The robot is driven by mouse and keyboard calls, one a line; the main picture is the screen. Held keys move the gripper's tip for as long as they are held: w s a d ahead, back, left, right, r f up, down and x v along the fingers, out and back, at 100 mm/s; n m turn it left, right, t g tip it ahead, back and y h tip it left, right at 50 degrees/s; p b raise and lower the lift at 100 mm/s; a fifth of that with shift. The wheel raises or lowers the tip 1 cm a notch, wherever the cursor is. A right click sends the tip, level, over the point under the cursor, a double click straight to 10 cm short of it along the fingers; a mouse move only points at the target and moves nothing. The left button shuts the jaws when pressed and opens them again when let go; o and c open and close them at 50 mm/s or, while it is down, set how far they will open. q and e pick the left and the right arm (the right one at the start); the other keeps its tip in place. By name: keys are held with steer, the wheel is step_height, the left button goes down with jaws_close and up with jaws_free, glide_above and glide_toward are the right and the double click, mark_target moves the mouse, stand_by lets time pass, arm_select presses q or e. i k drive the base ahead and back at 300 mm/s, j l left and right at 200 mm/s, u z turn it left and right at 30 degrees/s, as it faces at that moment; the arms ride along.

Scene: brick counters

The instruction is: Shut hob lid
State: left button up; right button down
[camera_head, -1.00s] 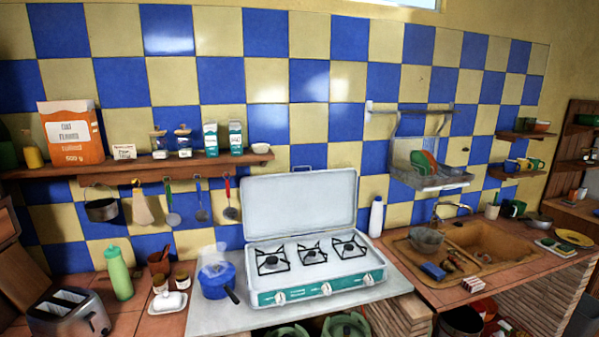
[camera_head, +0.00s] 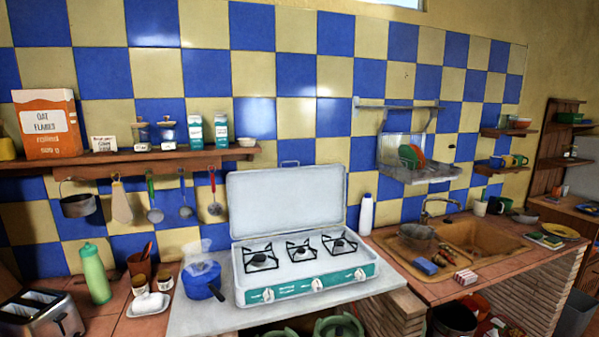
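The hob (camera_head: 306,277) is a white portable stove with three black burner grates and a teal front strip with several knobs. It stands on a pale worktop. Nothing stands on the burners. Neither of my grippers shows in the head view.
A blue pot (camera_head: 201,281) with a clear lid-like top stands close to the hob's left side. A white bottle (camera_head: 366,214) stands to the right of the lid. A shelf (camera_head: 130,161) with hanging utensils is at the upper left. The sink (camera_head: 470,240) is at the right.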

mark_target(268, 201)
steer(key=i+l+u, duration=1.1)
steer(key=l, duration=0.2)
steer(key=i, duration=0.05)
